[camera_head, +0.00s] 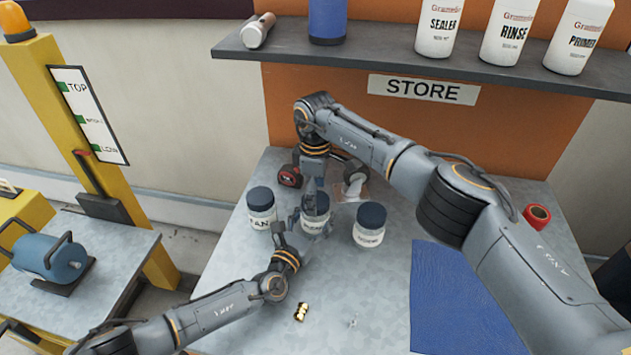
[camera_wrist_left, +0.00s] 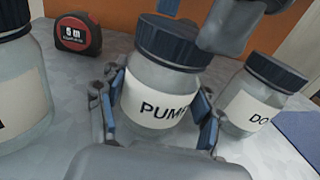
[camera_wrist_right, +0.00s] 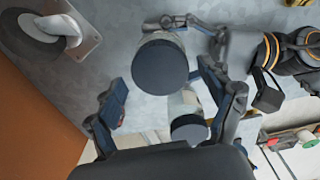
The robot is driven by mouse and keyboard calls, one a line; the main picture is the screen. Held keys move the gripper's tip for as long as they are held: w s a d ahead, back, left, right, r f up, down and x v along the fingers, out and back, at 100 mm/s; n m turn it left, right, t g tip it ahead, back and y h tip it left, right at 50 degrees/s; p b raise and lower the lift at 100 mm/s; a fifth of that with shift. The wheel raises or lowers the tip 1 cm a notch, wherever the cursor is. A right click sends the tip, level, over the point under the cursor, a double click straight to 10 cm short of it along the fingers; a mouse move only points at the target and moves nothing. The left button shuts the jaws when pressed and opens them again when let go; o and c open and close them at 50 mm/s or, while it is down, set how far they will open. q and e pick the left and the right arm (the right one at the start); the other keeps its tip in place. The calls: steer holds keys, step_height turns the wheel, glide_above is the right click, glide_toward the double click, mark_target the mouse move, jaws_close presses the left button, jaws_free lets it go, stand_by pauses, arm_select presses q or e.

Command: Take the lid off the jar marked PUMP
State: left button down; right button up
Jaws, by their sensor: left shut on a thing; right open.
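The jar marked PUMP (camera_wrist_left: 155,98) is a clear jar with a white label and a dark blue-grey lid (camera_wrist_left: 172,42). It stands upright on the metal table as the middle of three similar jars. My left gripper (camera_head: 306,226) is shut around its body; the blue-padded fingers (camera_wrist_left: 160,115) show on both sides in the left wrist view. My right gripper (camera_head: 315,187) is above the jar, its fingers open (camera_wrist_right: 168,92). In the right wrist view the round lid (camera_wrist_right: 160,67) shows between and beyond the fingers. The lid is on the jar.
Jars stand to the left (camera_head: 262,212) and right (camera_head: 369,228), close to my grippers. A red tape measure (camera_head: 290,177) lies behind. A blue mat (camera_head: 455,305), a red roll (camera_head: 537,216) and a small brass part (camera_head: 301,311) are on the table. A shelf (camera_head: 400,62) with bottles runs above.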

steer(key=shift+f, duration=0.4)
